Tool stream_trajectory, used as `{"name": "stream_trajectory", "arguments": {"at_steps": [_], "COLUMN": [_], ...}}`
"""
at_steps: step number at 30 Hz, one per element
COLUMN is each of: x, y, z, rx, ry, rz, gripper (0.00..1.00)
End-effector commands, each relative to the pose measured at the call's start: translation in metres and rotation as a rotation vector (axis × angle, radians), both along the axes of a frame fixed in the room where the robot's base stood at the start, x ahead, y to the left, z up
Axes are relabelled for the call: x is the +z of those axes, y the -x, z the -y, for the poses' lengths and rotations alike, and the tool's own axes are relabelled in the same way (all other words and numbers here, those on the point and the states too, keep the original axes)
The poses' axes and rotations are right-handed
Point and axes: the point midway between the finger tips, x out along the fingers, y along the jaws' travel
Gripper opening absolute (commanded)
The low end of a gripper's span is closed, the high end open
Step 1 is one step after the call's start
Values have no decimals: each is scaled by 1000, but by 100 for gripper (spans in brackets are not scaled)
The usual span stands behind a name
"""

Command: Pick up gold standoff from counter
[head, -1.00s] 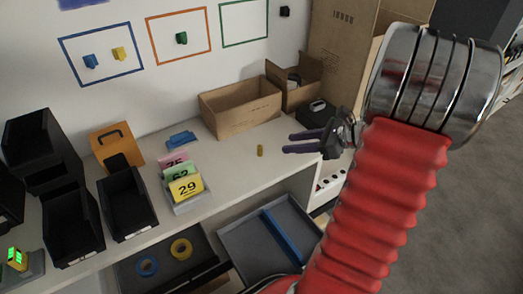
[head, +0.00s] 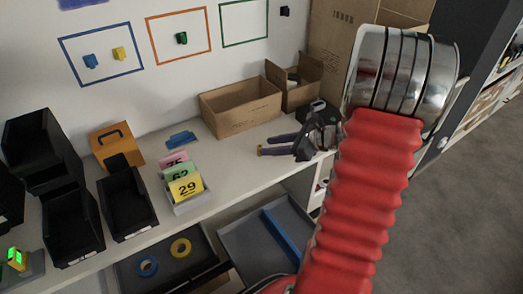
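The gold standoff (head: 259,149) is small and stands on the light counter (head: 232,167), right of the numbered cards. My gripper (head: 266,146) reaches in from the right, low over the counter. Its two dark purple fingers are spread apart and point left. The standoff shows at the tip of the nearer finger, which partly hides it. I cannot tell whether the finger touches it or whether it lies between the fingers.
Open cardboard boxes (head: 240,107) stand behind the gripper against the wall. A card holder with a yellow 29 card (head: 186,188) is to the left, with black bins (head: 128,205) beyond. A grey tray (head: 240,243) lies below the counter's front edge.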

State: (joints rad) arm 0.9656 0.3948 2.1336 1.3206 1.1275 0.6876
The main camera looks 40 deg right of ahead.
Motion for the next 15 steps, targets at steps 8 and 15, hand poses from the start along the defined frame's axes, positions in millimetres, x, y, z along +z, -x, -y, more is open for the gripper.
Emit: {"name": "stream_trajectory", "arguments": {"at_steps": [8, 15], "x": [-17, -26], "y": [-19, -35], "z": [-18, -26], "rx": [2, 0], "ry": [-1, -1], "rz": [-2, -1], "gripper": [36, 36]}}
